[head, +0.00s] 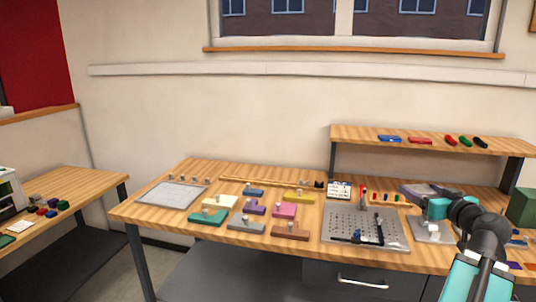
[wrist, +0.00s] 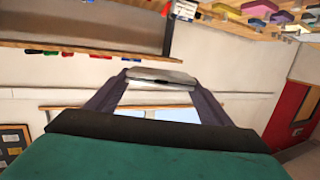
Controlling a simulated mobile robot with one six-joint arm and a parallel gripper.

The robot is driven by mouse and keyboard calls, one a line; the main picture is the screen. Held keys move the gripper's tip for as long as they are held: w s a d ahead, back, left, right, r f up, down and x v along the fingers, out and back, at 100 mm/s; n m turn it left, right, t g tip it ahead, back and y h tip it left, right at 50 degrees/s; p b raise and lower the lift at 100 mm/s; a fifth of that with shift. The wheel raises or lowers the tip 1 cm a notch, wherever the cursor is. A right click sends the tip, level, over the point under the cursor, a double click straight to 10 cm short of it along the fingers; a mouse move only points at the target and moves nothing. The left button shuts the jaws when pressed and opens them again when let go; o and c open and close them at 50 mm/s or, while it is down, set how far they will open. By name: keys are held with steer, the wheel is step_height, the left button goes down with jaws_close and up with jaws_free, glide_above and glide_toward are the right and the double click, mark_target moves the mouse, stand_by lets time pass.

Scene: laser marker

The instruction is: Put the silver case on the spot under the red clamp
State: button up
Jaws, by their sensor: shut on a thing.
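My gripper (head: 412,189) is over the right part of the bench, to the right of the perforated metal plate (head: 340,226). In the wrist view its two dark fingers (wrist: 160,85) are shut on the silver case (wrist: 162,76), a flat grey piece held across the fingertips. In the head view the case is too small to tell from the fingers. The red clamp (head: 362,194) stands upright at the back of the perforated plate, left of my gripper and apart from it. The spot under it is too small to make out.
Black clamps (head: 379,228) stand on the plate's front right. Coloured blocks, such as a pink one (head: 284,211), fill the bench's middle. A raised shelf (head: 432,140) with markers runs behind my gripper. A grey plate with a white block (head: 433,229) lies below my arm.

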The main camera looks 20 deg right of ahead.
steer(key=w+a+f+n+y, duration=0.45)
steer(key=w+a+f, duration=0.35)
steer(key=a, duration=0.4)
steer(key=w+a+f+n+y, duration=0.3)
steer(key=w+a+f+y, duration=0.35)
steer(key=w+a, duration=0.4)
steer(key=a+f+n+g+y, duration=0.2)
steer(key=a+f, duration=0.1)
steer(key=a, duration=0.7)
steer(key=a+f+n+g+y, duration=0.2)
steer(key=a+f, duration=0.2)
steer(key=a, duration=0.6)
steer(key=w+a+f+n+g+y, duration=0.1)
steer(key=a+f+n+g+y, duration=0.1)
steer(key=a, duration=0.8)
step_height(320, 180, down, 2)
steer(key=shift+a+f+n+y, duration=0.15)
steer(key=shift+a+n+y, duration=0.25)
steer(key=shift+n+y, duration=0.2)
